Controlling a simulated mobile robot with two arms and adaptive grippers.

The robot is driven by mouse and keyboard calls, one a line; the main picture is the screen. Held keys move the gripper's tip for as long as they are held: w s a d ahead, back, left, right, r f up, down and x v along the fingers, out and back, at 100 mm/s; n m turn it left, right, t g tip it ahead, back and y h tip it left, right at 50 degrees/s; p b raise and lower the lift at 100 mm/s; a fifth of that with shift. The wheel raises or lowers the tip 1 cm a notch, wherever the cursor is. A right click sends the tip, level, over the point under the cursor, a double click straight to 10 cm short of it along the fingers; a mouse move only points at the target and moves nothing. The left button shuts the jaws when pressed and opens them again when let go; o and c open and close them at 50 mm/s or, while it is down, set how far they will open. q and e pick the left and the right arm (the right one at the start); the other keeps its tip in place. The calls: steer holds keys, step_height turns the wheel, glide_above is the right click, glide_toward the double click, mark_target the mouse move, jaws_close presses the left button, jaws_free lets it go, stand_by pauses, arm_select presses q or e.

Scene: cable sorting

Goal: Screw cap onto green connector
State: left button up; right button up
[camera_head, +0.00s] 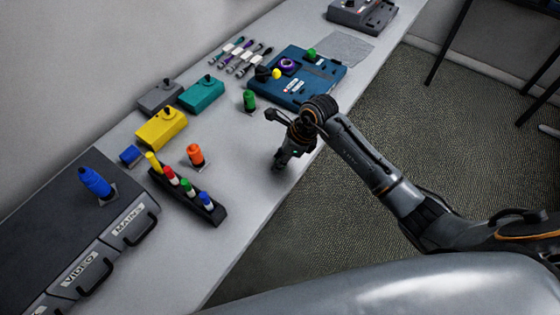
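A green connector-like piece (249,99) stands upright on the table beside the left corner of the blue-teal device. Another green piece (311,54) sits at the back of that device (325,75). A green-topped piece (187,186) stands in the black rack (212,215) between red (170,174) and blue (206,199) ones. I cannot tell which of these is the cap. My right gripper (276,143) is over the table's right edge, right of the upright green piece and apart from it. I see nothing held; its finger opening is unclear. My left gripper is out of view.
An orange piece (195,155) stands near the rack. Yellow (161,128), teal (202,94) and grey (160,96) boxes line the wall side. Short cables (243,58) lie behind. A black case (60,245) fills the near left. The table's front right is clear.

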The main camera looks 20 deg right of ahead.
steer(key=shift+r, duration=0.1)
steer(key=shift+r, duration=0.25)
step_height(320, 180, up, 2)
steer(key=shift+w+r+b, duration=0.1)
steer(key=shift+r+b, duration=0.1)
steer(key=shift+b, duration=0.95)
steer(key=s+d+r+b, duration=0.1)
steer(key=s+r, duration=0.2)
steer(key=s, duration=0.1)
steer(key=s+d+r+b, duration=0.1)
steer(key=s+d+r, duration=0.1)
steer(key=s, duration=0.3)
steer(key=s+d+r+b, duration=0.1)
steer(key=s+r, duration=0.3)
steer(key=r, duration=0.1)
steer(key=shift+s+d+b, duration=0.15)
steer(key=shift+s+b, duration=0.1)
steer(key=shift+b, duration=0.1)
